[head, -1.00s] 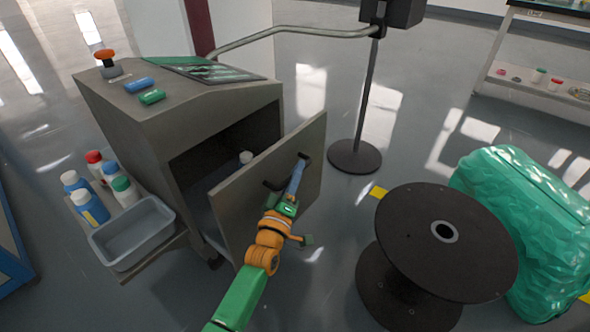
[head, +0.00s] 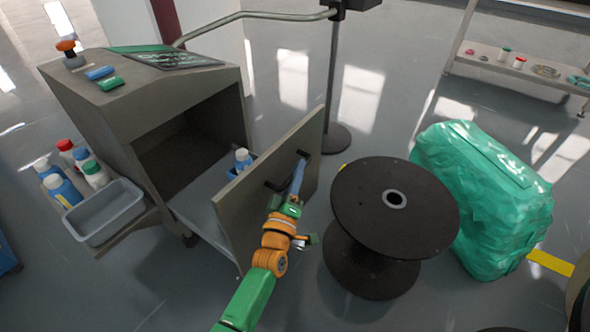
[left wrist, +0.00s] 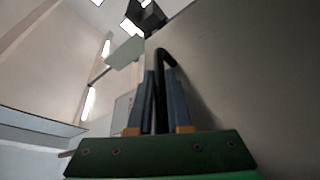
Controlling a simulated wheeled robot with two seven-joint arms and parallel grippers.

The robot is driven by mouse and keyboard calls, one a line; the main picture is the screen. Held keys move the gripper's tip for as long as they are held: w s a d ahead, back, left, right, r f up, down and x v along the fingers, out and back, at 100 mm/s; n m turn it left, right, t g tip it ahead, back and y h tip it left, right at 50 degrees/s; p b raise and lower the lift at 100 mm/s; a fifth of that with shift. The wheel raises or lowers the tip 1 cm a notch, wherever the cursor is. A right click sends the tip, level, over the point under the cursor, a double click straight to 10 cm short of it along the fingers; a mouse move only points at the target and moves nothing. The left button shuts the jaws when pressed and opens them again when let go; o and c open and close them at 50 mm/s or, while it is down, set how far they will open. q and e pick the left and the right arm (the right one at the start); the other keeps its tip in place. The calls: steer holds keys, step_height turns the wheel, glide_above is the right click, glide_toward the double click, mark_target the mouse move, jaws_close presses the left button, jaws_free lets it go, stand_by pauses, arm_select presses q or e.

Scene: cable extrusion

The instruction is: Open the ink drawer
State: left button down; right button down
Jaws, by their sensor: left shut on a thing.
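The ink drawer (head: 262,195) is a grey drawer pulled well out of the grey machine cabinet (head: 150,105). Its tall front panel carries a black handle (head: 272,186). My left gripper (head: 299,178) is shut on the handle in front of the panel. In the left wrist view the two blue fingers (left wrist: 160,95) close around the black handle bar (left wrist: 166,54). My right gripper is not in view.
A black cable spool (head: 372,203) stands close to the right of my left arm. A green wrapped bale (head: 490,200) is behind it. A stand with a round base (head: 327,139) is beyond the drawer.

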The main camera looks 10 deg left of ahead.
arm_select(q)
steer(key=c, duration=0.8)
jaws_free()
steer(key=shift+c, duration=0.2)
steer(key=p+v, duration=0.2)
steer(key=v, duration=0.5)
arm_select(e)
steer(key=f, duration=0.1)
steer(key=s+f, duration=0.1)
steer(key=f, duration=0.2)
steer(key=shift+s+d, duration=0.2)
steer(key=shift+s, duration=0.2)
